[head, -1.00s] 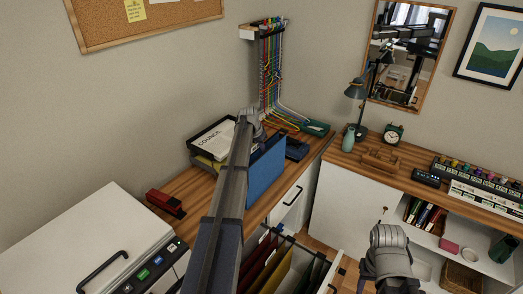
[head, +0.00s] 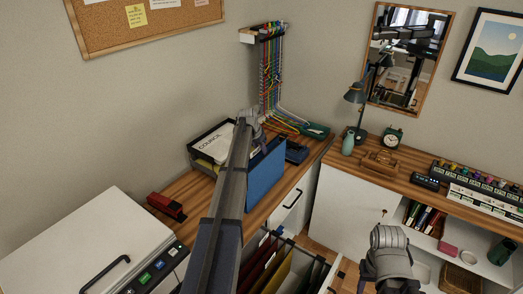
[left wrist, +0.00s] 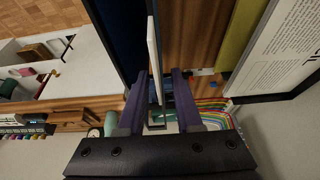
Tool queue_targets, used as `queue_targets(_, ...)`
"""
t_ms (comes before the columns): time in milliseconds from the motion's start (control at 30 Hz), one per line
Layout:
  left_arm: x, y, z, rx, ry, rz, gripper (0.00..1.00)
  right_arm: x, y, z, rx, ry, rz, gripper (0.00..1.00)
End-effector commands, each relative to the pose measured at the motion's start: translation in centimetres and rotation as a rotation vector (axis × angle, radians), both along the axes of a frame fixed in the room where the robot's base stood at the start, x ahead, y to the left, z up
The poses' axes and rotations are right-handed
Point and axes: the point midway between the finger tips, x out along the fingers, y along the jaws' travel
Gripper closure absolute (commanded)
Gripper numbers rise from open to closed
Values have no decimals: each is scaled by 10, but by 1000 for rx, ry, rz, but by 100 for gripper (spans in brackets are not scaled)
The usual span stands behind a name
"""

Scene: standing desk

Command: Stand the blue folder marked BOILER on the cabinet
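A blue folder (head: 266,178) stands upright on the wood-topped cabinet (head: 299,172), beside the document tray. No BOILER marking is readable from here. My left gripper (head: 262,142) is at the folder's top edge. In the left wrist view the fingers (left wrist: 162,85) are apart, with a thin white edge between them and a visible gap on the right finger's side. The dark blue folder side (left wrist: 120,30) shows left of that edge. My right arm's wrist is at the lower right of the head view; its fingertips are hidden.
A document tray (head: 203,165) with papers is left of the folder, and a dark blue device (head: 296,152) is behind it. A red stapler (head: 167,205) lies nearer. Below is an open drawer with hanging files (head: 292,270). Coloured lanyards (head: 271,75) hang behind.

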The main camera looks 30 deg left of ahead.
Motion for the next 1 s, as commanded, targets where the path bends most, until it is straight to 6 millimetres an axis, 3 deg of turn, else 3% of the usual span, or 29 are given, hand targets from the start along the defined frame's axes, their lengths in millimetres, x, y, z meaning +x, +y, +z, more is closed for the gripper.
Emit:
queue_targets(33, -4, 0, 13, 0, 0, 1, 66, 0, 0, 13, 0, 0, 0, 50)
queue_targets(533, -34, 2, 86, 0, 0, 0, 66, 0, 0, 87, 0, 0, 2, 50)
queue_targets(700, -39, 3, 96, 0, 0, 0, 66, 0, 0, 96, 1, 0, -2, 50)
queue_targets(1000, -39, 2, 95, 0, 0, 0, 66, 0, 0, 95, 1, 0, -3, 50)
